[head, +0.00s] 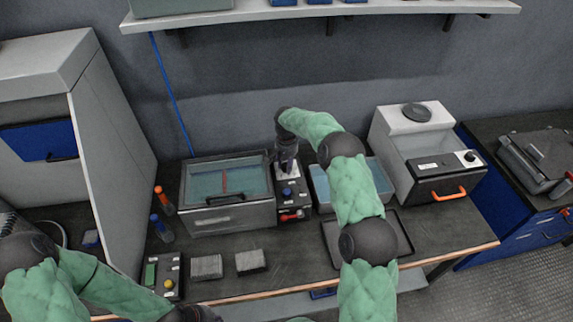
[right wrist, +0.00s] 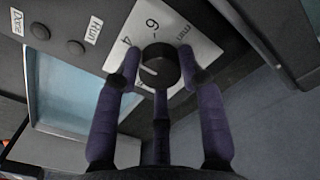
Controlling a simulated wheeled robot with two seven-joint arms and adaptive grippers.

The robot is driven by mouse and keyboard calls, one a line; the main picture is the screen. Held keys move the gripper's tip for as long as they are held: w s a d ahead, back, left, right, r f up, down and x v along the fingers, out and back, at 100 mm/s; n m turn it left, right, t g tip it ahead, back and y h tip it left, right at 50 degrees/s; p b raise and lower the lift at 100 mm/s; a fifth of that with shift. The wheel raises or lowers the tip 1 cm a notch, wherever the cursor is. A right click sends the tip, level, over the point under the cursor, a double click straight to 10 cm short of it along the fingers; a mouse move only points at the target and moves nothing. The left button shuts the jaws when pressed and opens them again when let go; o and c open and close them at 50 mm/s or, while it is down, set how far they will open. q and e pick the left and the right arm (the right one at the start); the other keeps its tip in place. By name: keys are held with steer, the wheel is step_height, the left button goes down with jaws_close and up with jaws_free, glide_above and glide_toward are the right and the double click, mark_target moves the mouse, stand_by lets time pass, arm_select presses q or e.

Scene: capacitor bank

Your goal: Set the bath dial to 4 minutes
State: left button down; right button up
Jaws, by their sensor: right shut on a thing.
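The bath dial (right wrist: 160,66) is a round black knob on a white scale plate (right wrist: 125,45) in the right wrist view. The plate shows "4", "6" and "min". My right gripper (right wrist: 159,80) has its purple fingers around the knob, shut on it. A pale line shows on the knob, but its exact setting is unclear. In the head view my right gripper (head: 286,160) is over the back of the dark control box (head: 293,204) and hides the dial. My left gripper (head: 192,314) is at the bottom edge, mostly cut off.
A lidded bath (head: 228,218) stands left of the control box and an open water bath (head: 322,190) stands right. A dark tray (head: 403,235), two finned blocks (head: 206,266) and bottles are on the bench.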

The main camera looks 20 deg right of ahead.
steer(key=o, duration=1.2)
steer(key=shift+c, duration=0.2)
steer(key=shift+r, duration=0.1)
step_height(320, 180, up, 12)
